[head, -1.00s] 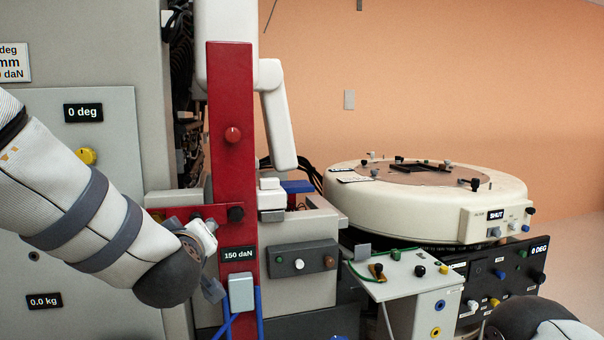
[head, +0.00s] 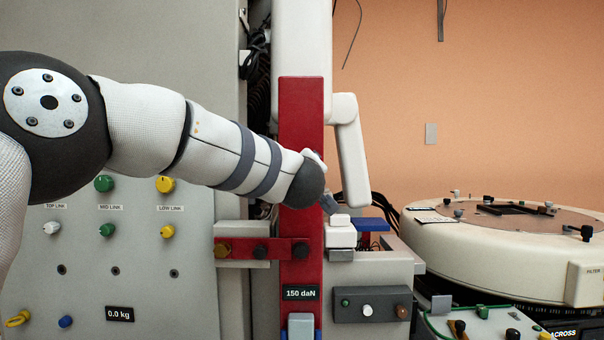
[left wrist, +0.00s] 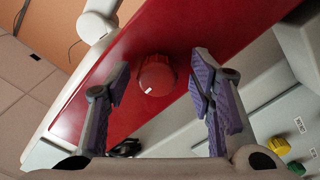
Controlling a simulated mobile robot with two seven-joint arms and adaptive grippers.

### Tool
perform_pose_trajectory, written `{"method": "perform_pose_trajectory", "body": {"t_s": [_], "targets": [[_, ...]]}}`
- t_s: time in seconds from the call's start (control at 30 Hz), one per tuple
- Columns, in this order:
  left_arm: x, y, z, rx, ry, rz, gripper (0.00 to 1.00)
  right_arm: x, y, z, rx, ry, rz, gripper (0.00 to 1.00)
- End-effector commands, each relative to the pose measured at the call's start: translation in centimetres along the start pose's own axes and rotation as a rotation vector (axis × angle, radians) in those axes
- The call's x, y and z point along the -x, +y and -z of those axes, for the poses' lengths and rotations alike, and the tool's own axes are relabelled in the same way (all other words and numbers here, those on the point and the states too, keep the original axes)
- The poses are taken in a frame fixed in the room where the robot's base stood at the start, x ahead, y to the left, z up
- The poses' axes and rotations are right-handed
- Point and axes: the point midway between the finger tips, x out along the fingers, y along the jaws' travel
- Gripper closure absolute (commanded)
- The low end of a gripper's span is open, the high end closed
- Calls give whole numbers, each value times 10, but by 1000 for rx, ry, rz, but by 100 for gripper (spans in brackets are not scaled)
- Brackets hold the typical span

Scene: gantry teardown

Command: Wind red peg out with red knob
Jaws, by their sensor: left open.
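The red knob (left wrist: 157,75) is round and sits on the face of the red upright bar (left wrist: 200,30) in the left wrist view. My left gripper (left wrist: 161,86) is open, with one finger on each side of the knob and a gap to it on both sides. In the head view the red upright bar (head: 301,120) stands in the middle, and my left wrist covers the knob. My left gripper shows there only as a small grey part (head: 329,204). I cannot make out a red peg. My right gripper is out of view.
A red crosspiece (head: 280,248) with dark knobs crosses the bar low down. A white jointed arm (head: 350,150) hangs behind it. A grey cabinet (head: 190,270) with coloured knobs is at the left. A round cream machine (head: 480,250) stands at the right.

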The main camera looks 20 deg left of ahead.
Motion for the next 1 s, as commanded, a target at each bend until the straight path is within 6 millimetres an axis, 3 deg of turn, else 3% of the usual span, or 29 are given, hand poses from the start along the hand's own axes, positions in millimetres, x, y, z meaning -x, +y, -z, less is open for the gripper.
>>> {"method": "perform_pose_trajectory", "body": {"t_s": [0.23, 0.43, 0.77, 1.0], "targets": [[0, 2, 2, 0, 2, -3, 53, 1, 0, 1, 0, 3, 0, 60], [0, 2, 2, 0, 2, -3, 99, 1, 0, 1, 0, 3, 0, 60], [1, 2, 3, 33, 3, -3, 99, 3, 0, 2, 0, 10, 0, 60], [2, 4, 5, 173, 4, -5, 99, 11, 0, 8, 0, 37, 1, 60]]}}
